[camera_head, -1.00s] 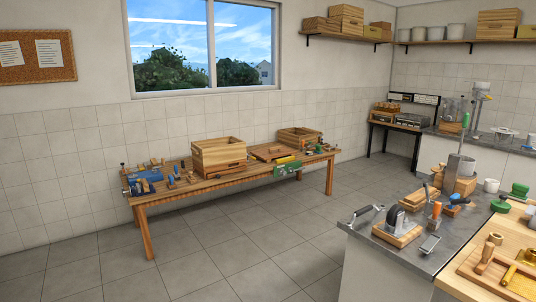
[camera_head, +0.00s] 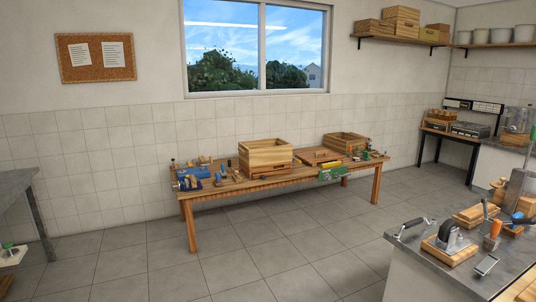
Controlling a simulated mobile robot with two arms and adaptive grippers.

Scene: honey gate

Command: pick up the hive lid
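A long wooden workbench (camera_head: 262,184) stands against the tiled wall under the window. A wooden hive box (camera_head: 265,154) stands at its middle, and a second hive box (camera_head: 346,143) stands toward its right end. A flat wooden panel (camera_head: 318,157) lies on the bench between the two boxes; it may be the hive lid, but it is too small to tell. Neither of my grippers is in view.
A grey counter (camera_head: 420,262) with tools and wooden blocks fills the lower right. Another grey table (camera_head: 18,183) shows at the left edge. Open tiled floor (camera_head: 255,235) lies in front of the workbench. A shelf (camera_head: 385,39) with boxes hangs on the wall.

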